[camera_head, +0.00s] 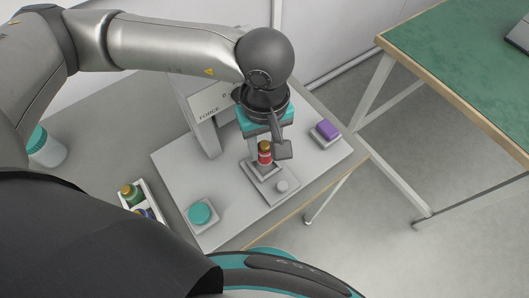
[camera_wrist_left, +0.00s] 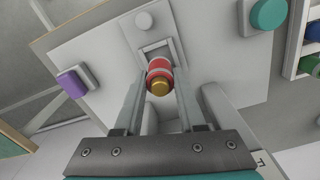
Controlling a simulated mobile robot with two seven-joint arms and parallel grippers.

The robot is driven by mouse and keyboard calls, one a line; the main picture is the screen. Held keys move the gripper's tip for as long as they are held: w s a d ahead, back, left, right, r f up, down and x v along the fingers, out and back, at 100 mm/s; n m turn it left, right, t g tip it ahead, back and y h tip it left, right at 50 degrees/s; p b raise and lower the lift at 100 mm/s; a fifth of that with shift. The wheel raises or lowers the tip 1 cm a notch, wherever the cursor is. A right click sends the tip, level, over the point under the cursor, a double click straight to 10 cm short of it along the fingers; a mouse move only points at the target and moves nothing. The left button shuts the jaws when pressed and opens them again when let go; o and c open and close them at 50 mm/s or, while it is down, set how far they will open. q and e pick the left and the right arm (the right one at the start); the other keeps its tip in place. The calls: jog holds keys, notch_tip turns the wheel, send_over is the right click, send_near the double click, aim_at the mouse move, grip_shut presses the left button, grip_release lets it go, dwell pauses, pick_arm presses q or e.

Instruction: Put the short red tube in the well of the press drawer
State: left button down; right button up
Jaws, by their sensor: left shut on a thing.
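The short red tube (camera_head: 265,156) has a gold cap and a pale band. My left gripper (camera_head: 268,149) is shut on it from above, and the tube stands roughly upright. In the left wrist view the tube (camera_wrist_left: 160,76) sits between the two finger ends. The press drawer (camera_head: 262,184) is a grey plate with a round knob (camera_head: 282,186) at its front. Its square well (camera_wrist_left: 156,50) shows partly behind the tube. I cannot tell whether the tube's lower end is inside the well or just above it. My right gripper is not in view.
The press base (camera_head: 225,181) carries a teal button (camera_head: 199,213) at front left and a purple button (camera_head: 327,131) at right. A white tray (camera_head: 153,203) with several capped tubes lies left of it. A teal-lidded jar (camera_head: 45,148) stands further left. A green-topped table (camera_head: 455,55) is at right.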

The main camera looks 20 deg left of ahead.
aim_at(265, 143)
pick_arm(q)
jog(key=shift+f, duration=1.8)
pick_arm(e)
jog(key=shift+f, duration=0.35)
pick_arm(q)
jog(key=shift+f+b, duration=0.15)
jog(key=shift+b, duration=0.35)
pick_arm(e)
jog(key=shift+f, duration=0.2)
pick_arm(q)
jog(key=c, duration=0.5)
grip_release()
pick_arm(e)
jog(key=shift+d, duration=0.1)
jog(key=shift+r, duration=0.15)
pick_arm(q)
jog(key=shift+r+p, duration=0.35)
jog(key=shift+r, duration=0.15)
notch_tip(265, 143, up, 8)
jog(key=shift+f+p, duration=0.25)
jog(key=shift+p, duration=0.4)
notch_tip(265, 143, up, 3)
jog(key=shift+r, duration=0.45)
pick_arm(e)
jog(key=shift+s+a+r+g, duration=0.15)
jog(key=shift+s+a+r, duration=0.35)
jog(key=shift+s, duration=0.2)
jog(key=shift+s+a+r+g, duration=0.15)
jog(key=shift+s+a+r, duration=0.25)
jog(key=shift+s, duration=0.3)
